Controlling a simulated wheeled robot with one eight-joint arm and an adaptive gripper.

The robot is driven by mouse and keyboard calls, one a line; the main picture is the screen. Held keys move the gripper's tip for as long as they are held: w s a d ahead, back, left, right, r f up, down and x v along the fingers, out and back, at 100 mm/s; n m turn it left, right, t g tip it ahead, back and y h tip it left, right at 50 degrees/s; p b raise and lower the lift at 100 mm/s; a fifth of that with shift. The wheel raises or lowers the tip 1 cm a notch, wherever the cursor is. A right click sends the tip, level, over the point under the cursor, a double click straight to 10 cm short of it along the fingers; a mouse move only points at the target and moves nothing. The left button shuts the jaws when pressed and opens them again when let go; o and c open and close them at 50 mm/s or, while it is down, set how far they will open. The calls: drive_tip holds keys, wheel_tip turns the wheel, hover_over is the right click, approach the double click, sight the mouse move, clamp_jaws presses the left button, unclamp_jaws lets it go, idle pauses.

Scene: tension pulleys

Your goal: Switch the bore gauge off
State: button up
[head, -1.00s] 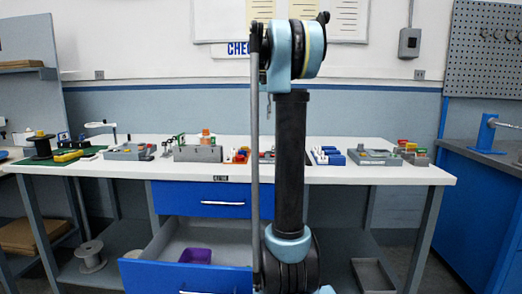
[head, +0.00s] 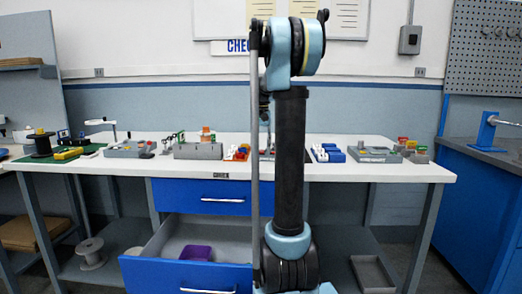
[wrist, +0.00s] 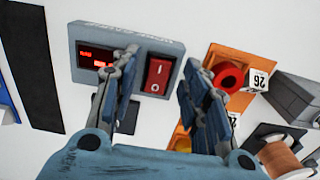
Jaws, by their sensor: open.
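The bore gauge (wrist: 129,42) is a grey box on the white bench top in the wrist view. Its dark display (wrist: 98,58) is lit with red digits, and a red rocker switch (wrist: 158,75) with a white mark sits beside it. My gripper (wrist: 160,64) is open and empty. Its two fingers reach over the gauge, one on each side of the switch; the left finger partly covers the panel between display and switch. I cannot tell any contact. In the head view my arm hides the gauge and most of my gripper.
An orange holder (wrist: 243,60) with a red ring (wrist: 228,76) stands close right of the gauge, with a copper spool (wrist: 279,160) nearby. In the head view, the workbench (head: 400,172) carries several fixtures, and an open drawer (head: 222,238) holds a purple bin (head: 196,253).

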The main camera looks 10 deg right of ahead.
drive_tip(key=shift+f, duration=0.65)
drive_tip(key=shift+c, duration=0.6)
clamp_jaws()
drive_tip(key=shift+w+r+g, duration=0.15)
drive_tip(key=shift+w+g, duration=0.1)
drive_tip(key=shift+g, duration=0.55)
drive_tip(key=shift+o, duration=0.6)
unclamp_jaws()
